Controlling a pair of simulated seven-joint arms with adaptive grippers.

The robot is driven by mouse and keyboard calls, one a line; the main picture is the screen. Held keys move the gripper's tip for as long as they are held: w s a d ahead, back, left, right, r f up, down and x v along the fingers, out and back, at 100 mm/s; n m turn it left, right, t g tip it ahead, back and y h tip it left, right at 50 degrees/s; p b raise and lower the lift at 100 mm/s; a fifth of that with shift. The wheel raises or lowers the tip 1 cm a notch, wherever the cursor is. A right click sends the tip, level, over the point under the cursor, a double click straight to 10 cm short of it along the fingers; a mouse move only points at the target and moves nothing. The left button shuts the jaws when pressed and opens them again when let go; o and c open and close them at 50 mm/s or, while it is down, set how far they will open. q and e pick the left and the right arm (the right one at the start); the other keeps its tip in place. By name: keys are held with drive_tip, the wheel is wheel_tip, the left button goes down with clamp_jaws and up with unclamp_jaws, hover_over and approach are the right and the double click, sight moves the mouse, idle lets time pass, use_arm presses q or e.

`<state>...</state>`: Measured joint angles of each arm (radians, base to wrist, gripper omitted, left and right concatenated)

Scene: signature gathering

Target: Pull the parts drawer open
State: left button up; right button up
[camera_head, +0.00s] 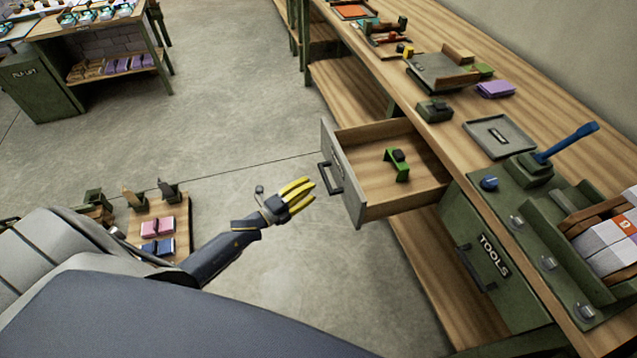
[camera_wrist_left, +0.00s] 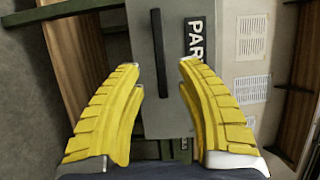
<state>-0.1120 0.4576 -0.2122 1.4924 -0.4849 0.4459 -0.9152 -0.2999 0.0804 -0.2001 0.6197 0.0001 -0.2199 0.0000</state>
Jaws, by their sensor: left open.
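The parts drawer (camera_head: 350,200) stands pulled out from under the wooden bench, with its inside in view. A green part (camera_head: 397,165) sits in it. Its dark bar handle (camera_head: 329,179) is on the grey front panel. My left gripper (camera_head: 309,187) has yellow fingers, is open and empty, and is just left of the handle. In the left wrist view, the handle (camera_wrist_left: 159,52) appears between the open fingers of the left gripper (camera_wrist_left: 160,70), with the front panel (camera_wrist_left: 144,40) and a partly hidden PARTS label behind. The handle looks apart from the fingers. My right gripper is not in view.
A green TOOLS drawer (camera_head: 497,258) is shut, right of the parts drawer. The bench top (camera_head: 455,135) holds a grey tray (camera_head: 499,136), a blue-handled lever (camera_head: 567,142) and several parts. A low stand with pink and blue items (camera_head: 157,227) is at left. The floor around the gripper is clear.

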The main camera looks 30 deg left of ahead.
use_arm(q)
drive_tip(key=shift+v, duration=2.35)
